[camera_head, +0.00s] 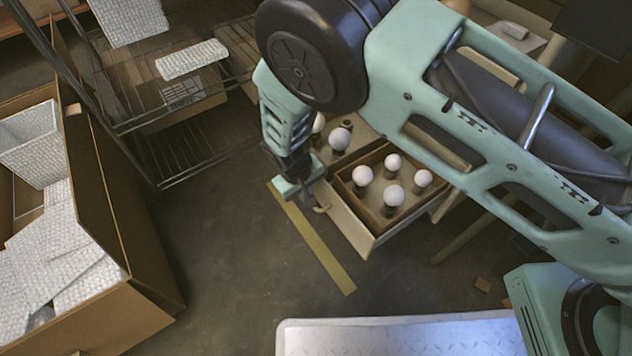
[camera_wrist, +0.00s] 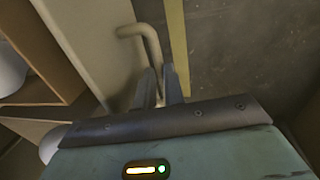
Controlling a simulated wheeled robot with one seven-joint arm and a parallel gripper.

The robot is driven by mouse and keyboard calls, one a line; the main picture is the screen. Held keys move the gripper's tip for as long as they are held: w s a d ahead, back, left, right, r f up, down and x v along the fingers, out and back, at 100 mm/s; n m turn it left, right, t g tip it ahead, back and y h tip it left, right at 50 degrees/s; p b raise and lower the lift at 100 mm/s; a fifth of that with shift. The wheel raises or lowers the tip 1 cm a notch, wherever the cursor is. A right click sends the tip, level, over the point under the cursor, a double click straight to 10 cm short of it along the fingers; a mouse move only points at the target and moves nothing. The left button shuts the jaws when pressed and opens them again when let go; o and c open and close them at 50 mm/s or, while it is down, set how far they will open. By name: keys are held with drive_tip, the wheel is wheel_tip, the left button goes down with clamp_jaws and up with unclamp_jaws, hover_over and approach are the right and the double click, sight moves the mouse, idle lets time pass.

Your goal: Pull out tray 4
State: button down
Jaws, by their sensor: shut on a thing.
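The tray (camera_head: 345,222) is a pale drawer, pulled part way out of its cabinet, with several white round bulbs (camera_head: 393,195) standing in its brown compartment. No number shows on it. Its bent handle (camera_wrist: 145,42) sticks out from the front face and also shows in the head view (camera_head: 321,208). My gripper (camera_head: 308,199) is at the drawer front, and in the wrist view its dark fingers (camera_wrist: 160,88) are shut on the handle's near end. The handle's far end shows beyond the fingers.
A yellow floor strip (camera_head: 315,242) runs in front of the drawer. An open cardboard box (camera_head: 120,318) with wrapped packages stands at left, and a wire shelf (camera_head: 185,120) stands behind. A metal plate (camera_head: 400,338) lies at the near edge. Bare floor lies between box and drawer.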

drive_tip(key=shift+a, duration=0.2)
drive_tip(key=c, duration=1.5)
unclamp_jaws()
drive_tip(key=shift+r, duration=0.1)
wheel_tip(320, 180, up, 17)
drive_tip(key=s+a+p, duration=0.2)
drive_tip(key=p, duration=0.5)
drive_tip(key=shift+a, duration=0.3)
